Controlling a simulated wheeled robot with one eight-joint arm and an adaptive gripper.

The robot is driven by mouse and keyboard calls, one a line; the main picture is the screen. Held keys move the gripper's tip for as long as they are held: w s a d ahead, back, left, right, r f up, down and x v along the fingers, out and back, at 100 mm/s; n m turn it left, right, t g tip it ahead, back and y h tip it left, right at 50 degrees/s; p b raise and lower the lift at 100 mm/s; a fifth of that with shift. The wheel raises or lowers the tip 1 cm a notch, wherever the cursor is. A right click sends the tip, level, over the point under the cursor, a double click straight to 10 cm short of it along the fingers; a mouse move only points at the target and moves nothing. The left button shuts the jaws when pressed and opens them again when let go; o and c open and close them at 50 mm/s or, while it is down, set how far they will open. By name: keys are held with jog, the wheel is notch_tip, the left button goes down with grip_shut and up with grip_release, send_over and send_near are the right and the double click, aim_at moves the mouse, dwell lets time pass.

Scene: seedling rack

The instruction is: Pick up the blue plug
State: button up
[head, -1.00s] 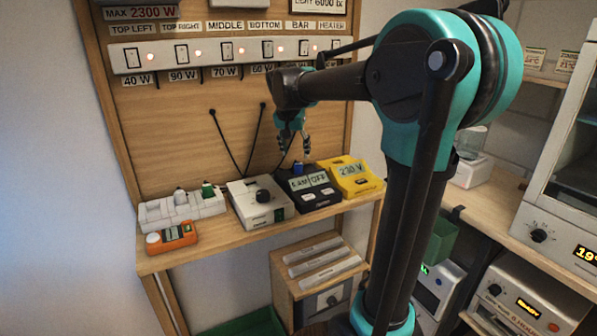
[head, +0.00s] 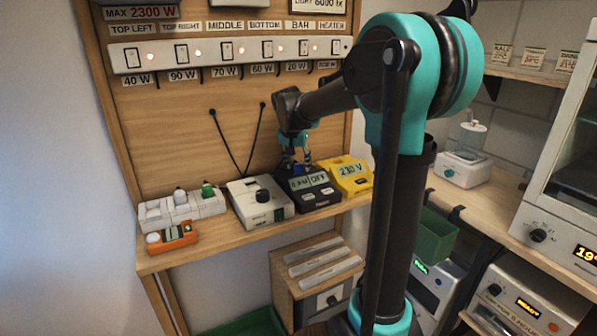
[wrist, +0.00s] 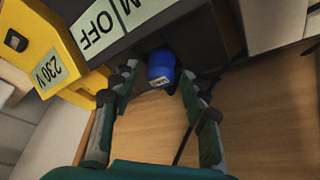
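The blue plug (wrist: 161,66) sits at the back of the black timer box (wrist: 172,28), which has an "AM OFF" display. In the wrist view the plug lies between the two fingertips of my gripper (wrist: 158,78), with a gap on either side. My gripper is open. In the head view my gripper (head: 296,162) points down just behind the black box (head: 311,200). The plug is largely hidden by the fingers there.
A yellow "230 V" meter (head: 352,179) stands right of the black box. A white box with a black knob (head: 261,203) stands on its left. Further left are a white socket strip (head: 183,210) and an orange device (head: 172,239).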

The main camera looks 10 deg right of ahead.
grip_shut()
jog(key=shift+r, duration=0.15)
